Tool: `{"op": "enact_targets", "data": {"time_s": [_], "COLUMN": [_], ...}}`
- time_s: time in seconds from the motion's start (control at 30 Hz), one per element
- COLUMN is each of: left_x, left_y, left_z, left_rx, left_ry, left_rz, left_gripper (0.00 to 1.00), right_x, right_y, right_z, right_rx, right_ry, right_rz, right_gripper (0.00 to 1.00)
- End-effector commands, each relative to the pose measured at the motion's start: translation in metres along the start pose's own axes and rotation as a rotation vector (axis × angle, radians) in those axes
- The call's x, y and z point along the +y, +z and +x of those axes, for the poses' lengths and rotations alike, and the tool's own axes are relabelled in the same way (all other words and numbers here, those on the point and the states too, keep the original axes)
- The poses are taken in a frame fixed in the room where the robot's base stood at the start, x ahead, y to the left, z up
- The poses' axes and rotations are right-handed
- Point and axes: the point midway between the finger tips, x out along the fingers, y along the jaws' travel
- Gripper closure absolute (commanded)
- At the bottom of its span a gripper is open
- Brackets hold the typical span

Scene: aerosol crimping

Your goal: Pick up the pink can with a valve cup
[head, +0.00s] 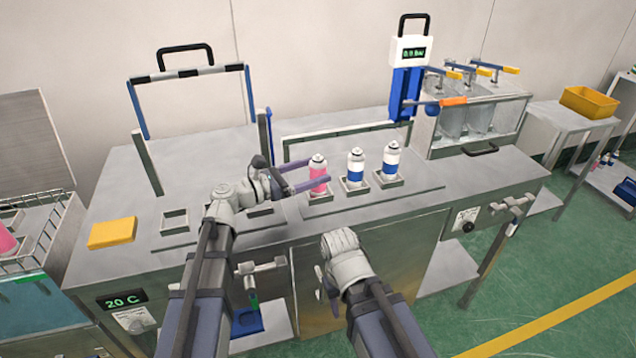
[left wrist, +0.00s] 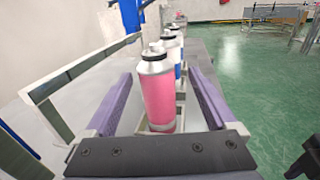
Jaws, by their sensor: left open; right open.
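The pink can (head: 318,177) with a metal valve cup on top stands upright in a square holder (head: 320,197) on the bench. My left gripper (head: 308,176) is open, and its two purple fingers reach to either side of the pink can. In the left wrist view the pink can (left wrist: 158,92) stands between the open fingers, with gaps visible on both sides.
Two blue and white cans, one in the middle (head: 355,168) and one at right (head: 390,165), stand in holders beside the pink can. Empty square holders (head: 175,221) and a yellow block (head: 112,233) lie to the left. A blue-legged frame (head: 190,72) rises behind.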

Motion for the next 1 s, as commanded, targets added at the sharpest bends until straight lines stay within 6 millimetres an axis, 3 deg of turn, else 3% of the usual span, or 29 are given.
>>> {"op": "enact_targets", "data": {"time_s": [0.17, 0.43, 0.67, 1.0], "left_x": [0.002, 0.004, 0.004, 0.004], "left_y": [0.000, 0.001, 0.001, 0.001], "left_z": [0.011, 0.048, 0.051, 0.051], "left_rx": [0.000, 0.000, 0.001, 0.000], "left_ry": [-0.002, -0.002, 0.000, 0.000], "left_rz": [0.000, 0.001, 0.001, 0.001], "left_gripper": [0.10, 0.10, 0.10, 0.46], "right_x": [0.000, 0.000, 0.000, 0.000], "right_y": [0.000, 0.000, 0.000, 0.000], "right_z": [0.000, -0.001, -0.001, -0.001], "right_rx": [0.000, 0.000, 0.000, 0.000], "right_ry": [0.000, 0.000, 0.000, 0.000], "right_rz": [0.000, 0.000, 0.000, 0.000], "right_gripper": [0.53, 0.53, 0.53, 0.53]}}
